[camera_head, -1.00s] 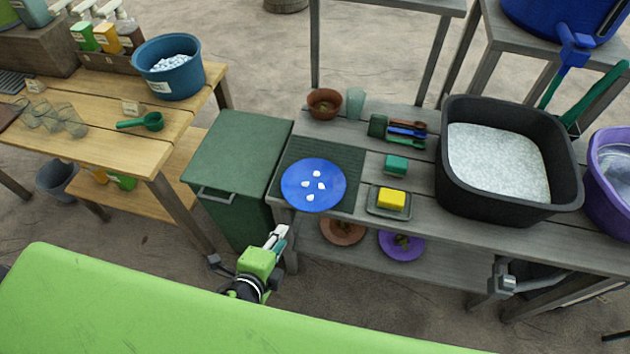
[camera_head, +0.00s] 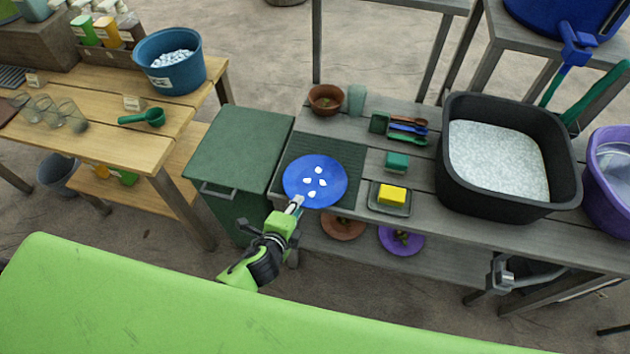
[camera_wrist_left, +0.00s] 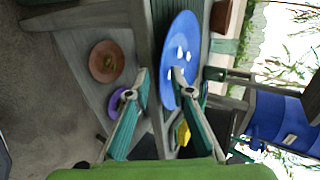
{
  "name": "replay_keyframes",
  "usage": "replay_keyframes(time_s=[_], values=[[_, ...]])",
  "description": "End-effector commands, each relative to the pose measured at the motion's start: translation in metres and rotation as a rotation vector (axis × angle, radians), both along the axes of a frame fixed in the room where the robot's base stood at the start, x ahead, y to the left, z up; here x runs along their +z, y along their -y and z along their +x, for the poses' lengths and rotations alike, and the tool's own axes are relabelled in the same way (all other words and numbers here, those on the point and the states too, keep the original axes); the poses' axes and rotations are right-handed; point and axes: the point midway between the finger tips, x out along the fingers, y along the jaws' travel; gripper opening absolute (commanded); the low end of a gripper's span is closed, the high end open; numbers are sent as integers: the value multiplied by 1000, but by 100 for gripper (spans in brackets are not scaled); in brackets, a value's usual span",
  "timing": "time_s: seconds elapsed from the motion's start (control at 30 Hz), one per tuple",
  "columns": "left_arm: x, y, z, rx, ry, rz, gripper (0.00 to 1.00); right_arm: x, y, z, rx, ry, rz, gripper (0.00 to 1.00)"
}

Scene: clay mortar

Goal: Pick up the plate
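The blue plate (camera_head: 330,189) lies on a dark ribbed mat (camera_head: 350,155) at the front left of the grey bench. Several white pieces (camera_head: 309,182) lie on it. My left gripper (camera_head: 297,201) is at the plate's near rim, coming from below left in the head view. My right gripper is not in view.
A yellow sponge on a dish (camera_head: 376,205) sits right of the plate. A green bin (camera_head: 240,150) stands left of it. A black tub (camera_head: 455,185) fills the bench's right part. Brown and purple plates (camera_head: 402,249) are on the lower shelf.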

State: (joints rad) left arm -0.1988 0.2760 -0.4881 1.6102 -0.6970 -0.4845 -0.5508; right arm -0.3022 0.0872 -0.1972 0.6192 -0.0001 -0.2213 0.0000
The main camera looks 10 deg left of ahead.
Motion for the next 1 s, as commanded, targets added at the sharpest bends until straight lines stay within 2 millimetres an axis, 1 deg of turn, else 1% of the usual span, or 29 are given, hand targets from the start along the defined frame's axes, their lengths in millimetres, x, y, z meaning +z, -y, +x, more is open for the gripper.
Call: replay_keyframes(time_s=[0.03, 0.13, 0.4, 0.47, 0.5, 0.87, 1.0], values=[[-3, 1, 6, 1, 1, 0, 21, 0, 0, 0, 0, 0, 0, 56], [-7, 1, 12, 0, 0, 0, 21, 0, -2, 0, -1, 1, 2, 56], [-9, 1, 14, 0, 0, 0, 21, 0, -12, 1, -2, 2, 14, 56], [-9, 1, 14, 0, 0, 0, 6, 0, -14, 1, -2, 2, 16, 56], [-9, 1, 14, 0, 0, 0, 0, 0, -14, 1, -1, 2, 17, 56], [-8, 1, 14, -1, 1, -1, 0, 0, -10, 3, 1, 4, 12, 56], [-3, 1, 14, 0, 2, 0, 0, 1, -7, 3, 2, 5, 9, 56]])
